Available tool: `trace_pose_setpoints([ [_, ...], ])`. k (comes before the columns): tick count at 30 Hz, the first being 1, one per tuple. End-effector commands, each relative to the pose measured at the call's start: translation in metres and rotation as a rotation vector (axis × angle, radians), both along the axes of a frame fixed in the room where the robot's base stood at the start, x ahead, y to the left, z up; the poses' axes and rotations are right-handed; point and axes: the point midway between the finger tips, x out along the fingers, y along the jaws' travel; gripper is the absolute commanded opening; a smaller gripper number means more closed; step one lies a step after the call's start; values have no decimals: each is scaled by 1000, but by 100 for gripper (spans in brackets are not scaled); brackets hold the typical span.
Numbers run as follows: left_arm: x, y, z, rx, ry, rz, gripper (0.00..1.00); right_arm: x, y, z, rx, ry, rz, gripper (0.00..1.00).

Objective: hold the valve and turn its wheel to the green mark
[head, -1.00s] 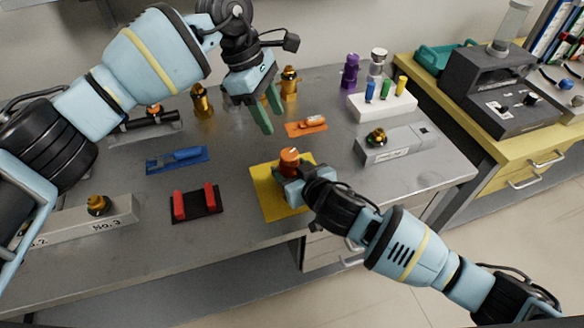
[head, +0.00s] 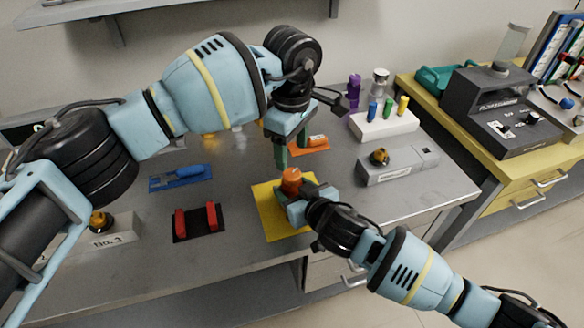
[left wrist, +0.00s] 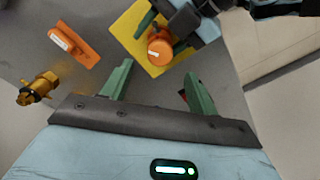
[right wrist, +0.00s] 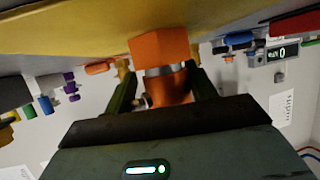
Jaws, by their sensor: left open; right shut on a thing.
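The orange valve (head: 291,182) stands upright on a yellow mat (head: 268,212). My right gripper (head: 292,203) is shut on its body from the front right. In the right wrist view the valve (right wrist: 158,46) shows between the fingers, with a silver ring around it. My left gripper (head: 291,150) is open and empty, pointing down just above and behind the valve. In the left wrist view the round orange wheel (left wrist: 159,46) lies beyond the open fingertips (left wrist: 158,70), with a pale mark on its top. I cannot make out a green mark.
A black pad with red uprights (head: 197,221) and a blue tool on a blue mat (head: 180,179) lie left. An orange piece on its mat (head: 317,141) lies behind. A grey fixture (head: 398,167) and a white rack (head: 384,127) stand right. Bare table lies between them.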

Motion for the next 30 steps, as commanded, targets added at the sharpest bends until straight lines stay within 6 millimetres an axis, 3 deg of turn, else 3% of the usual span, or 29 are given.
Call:
trace_pose_setpoints([
  [6, -1, 0, -39, -2, 3, 0, 59, 0, 0, 0, -2, 0, -1, 11],
  [12, 0, 0, -60, -2, 1, 0, 59, 0, 0, 0, -2, 0, -1, 11],
  [24, 0, 0, -66, -1, 0, 0, 59, 0, 0, 0, -2, 0, -1, 11],
  [30, 0, 0, -66, -1, 0, 0, 33, 0, 0, 0, -2, 0, -1, 11],
])
